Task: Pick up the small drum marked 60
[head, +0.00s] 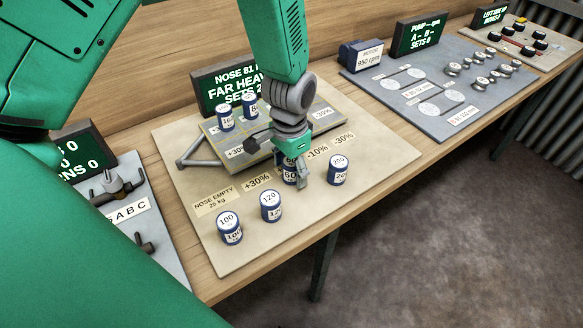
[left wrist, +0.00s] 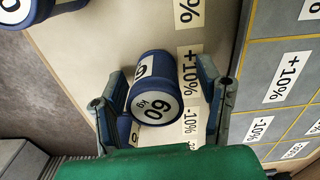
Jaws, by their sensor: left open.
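The small drum marked 60 (left wrist: 154,85) is blue with a white top reading 60 kg. In the left wrist view it stands between the two open fingers of my left gripper (left wrist: 162,100), with no clear grip on it. In the head view the drum (head: 289,174) shows just under my left gripper (head: 304,166), partly hidden by it. It stands on the beige board (head: 370,185) in front of the grey tilted plate. My right gripper is not in view.
A drum marked 200 (head: 338,170) stands close on the right. Drums marked 120 (head: 270,206) and 100 (head: 229,228) stand at the front left. More drums (head: 226,118) sit on the grey plate (head: 325,103). A sign (head: 226,88) stands behind.

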